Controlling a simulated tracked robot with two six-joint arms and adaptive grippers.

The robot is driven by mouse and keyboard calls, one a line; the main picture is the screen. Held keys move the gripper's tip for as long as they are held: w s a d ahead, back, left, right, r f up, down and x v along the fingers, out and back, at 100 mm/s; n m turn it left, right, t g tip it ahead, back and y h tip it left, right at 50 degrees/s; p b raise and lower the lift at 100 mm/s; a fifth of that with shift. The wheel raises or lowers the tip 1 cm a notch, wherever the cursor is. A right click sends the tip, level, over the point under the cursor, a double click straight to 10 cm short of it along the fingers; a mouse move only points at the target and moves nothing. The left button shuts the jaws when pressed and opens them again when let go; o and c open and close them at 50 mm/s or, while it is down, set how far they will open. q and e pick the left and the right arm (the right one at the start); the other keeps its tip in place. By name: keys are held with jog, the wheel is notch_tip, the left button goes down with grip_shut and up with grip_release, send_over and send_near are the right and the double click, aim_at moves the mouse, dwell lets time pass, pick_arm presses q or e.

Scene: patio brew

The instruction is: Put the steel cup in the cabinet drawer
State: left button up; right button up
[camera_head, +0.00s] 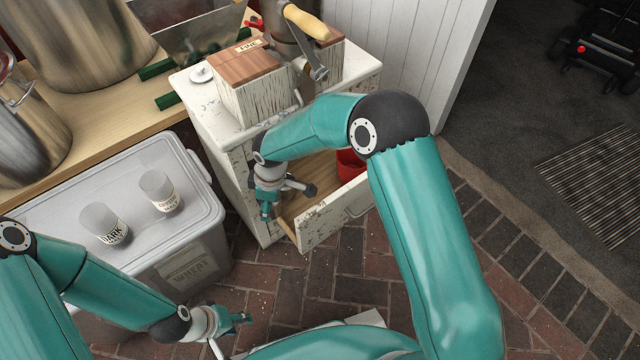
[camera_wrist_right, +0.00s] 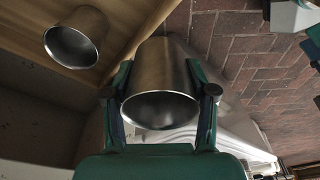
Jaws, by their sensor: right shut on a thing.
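The cabinet drawer (camera_head: 325,212) is pulled out at the front of the white, worn cabinet, with its wooden floor partly showing. My right gripper (camera_head: 266,208) is at the drawer's left side, by the cabinet front. In the right wrist view my right gripper (camera_wrist_right: 160,98) is shut on a steel cup (camera_wrist_right: 160,75), with one finger on each side and the cup's mouth towards the camera. The held cup is not clear in the head view. A second steel vessel (camera_wrist_right: 78,35) stands on wood at the upper left. My left gripper (camera_head: 238,319) is low over the bricks; its jaws are too small to judge.
A red object (camera_head: 350,165) is inside the drawer, partly behind my right arm. A wooden-topped grinder (camera_head: 248,85) stands on the cabinet. Two frosted jars (camera_head: 103,222) (camera_head: 157,188) stand on the grey lidded bin (camera_head: 60,205). Brick floor (camera_head: 345,265) is open below the drawer.

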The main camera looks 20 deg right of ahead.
jog(key=shift+w+f, duration=0.15)
jog(key=shift+f, duration=0.25)
jog(key=b, duration=0.4)
send_over(321, 191)
jog(key=shift+s+d+f+b, duration=0.2)
jog(key=shift+d+f+b, duration=0.1)
jog(key=shift+f, duration=0.25)
jog(key=shift+f+b, duration=1.1)
jog(key=shift+f, duration=1.75)
jog(key=shift+f, duration=0.1)
jog(key=o, duration=1.3)
jog(key=shift+s+d+r+p, duration=0.15)
jog(key=shift+r+p, duration=0.35)
jog(key=shift+r, duration=0.8)
jog(key=shift+d+r+p, duration=0.15)
jog(key=shift+r+p, duration=0.35)
jog(key=shift+r, duration=0.75)
jog(key=shift+s+d+r+p, duration=0.15)
jog(key=shift+r+p, duration=0.35)
jog(key=shift+r, duration=0.8)
